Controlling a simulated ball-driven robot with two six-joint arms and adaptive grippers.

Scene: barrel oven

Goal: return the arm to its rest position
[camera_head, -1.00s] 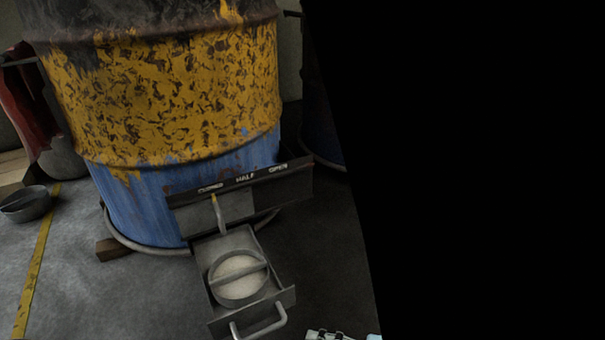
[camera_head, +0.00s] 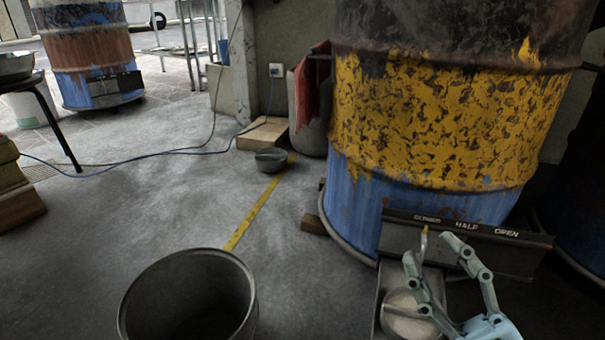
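My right gripper (camera_head: 428,248) is at the lower right, its two pale grey-green fingers spread apart with nothing seen held between them. It is in front of the pulled-out metal drawer (camera_head: 378,305) of the blue and yellow barrel oven (camera_head: 430,125). A round pan (camera_head: 402,300) with pale contents sits in the drawer, partly hidden by the fingers. Whether the gripper touches the drawer or pan cannot be told. A yellow-tipped lever (camera_head: 424,243) stands by the CLOSED mark on the label strip (camera_head: 466,225). My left gripper is out of view.
A large open dark metal drum (camera_head: 133,300) stands at the bottom left of centre. A blue cable (camera_head: 190,151) crosses the floor. Another barrel (camera_head: 90,55) stands far back. The middle-left floor is clear.

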